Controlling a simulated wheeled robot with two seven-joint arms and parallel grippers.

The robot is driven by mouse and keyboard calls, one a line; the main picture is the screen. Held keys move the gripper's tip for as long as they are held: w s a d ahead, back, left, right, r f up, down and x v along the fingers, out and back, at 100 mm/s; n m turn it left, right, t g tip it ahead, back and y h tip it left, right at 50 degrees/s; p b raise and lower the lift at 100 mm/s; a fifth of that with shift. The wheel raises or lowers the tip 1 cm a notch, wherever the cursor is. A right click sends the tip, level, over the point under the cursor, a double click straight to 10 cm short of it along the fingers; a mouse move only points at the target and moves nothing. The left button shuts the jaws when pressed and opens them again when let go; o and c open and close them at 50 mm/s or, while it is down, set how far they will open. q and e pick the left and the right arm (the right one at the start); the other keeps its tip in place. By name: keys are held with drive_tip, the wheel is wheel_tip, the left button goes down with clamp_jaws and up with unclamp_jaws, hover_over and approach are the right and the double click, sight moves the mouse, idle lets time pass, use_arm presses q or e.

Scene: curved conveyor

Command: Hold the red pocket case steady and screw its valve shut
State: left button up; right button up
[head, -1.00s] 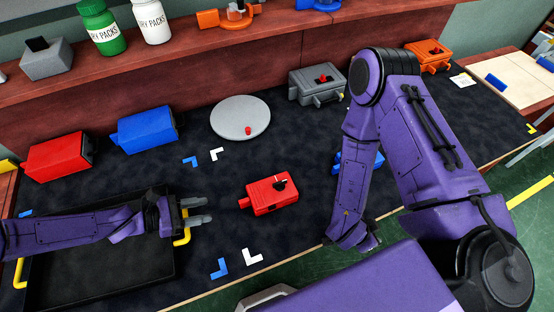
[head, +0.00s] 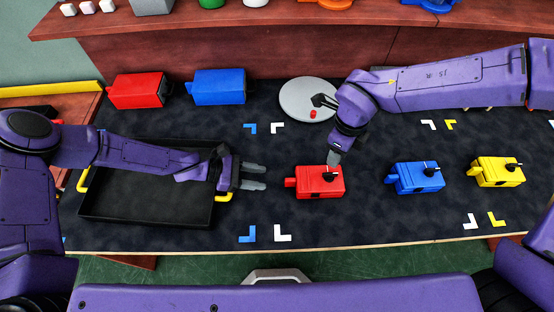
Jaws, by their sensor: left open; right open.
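The red pocket case (head: 307,188) lies on the dark bench mat in the middle of the head view, with a stub on its left end. Its black valve knob with a pale mark (head: 330,177) is on the top, towards the right. My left gripper (head: 266,177) is open and empty, its fingers pointing right at the stub with a gap between them. My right gripper (head: 334,158) is open and points down at the valve from behind. Its fingertips are just at or above the knob; I cannot tell whether they touch it.
A black tray (head: 150,222) with yellow handles lies under my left arm. A blue case (head: 408,186) and a yellow case (head: 487,180) stand to the right. A grey disc (head: 293,97) with a red piece lies behind. Red (head: 136,91) and blue (head: 219,87) boxes stand at the back left.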

use_arm(q)
drive_tip(key=x, duration=0.7)
drive_tip(key=shift+d+f, duration=0.2)
drive_tip(key=shift+d, duration=0.15)
clamp_jaws()
idle(0.6)
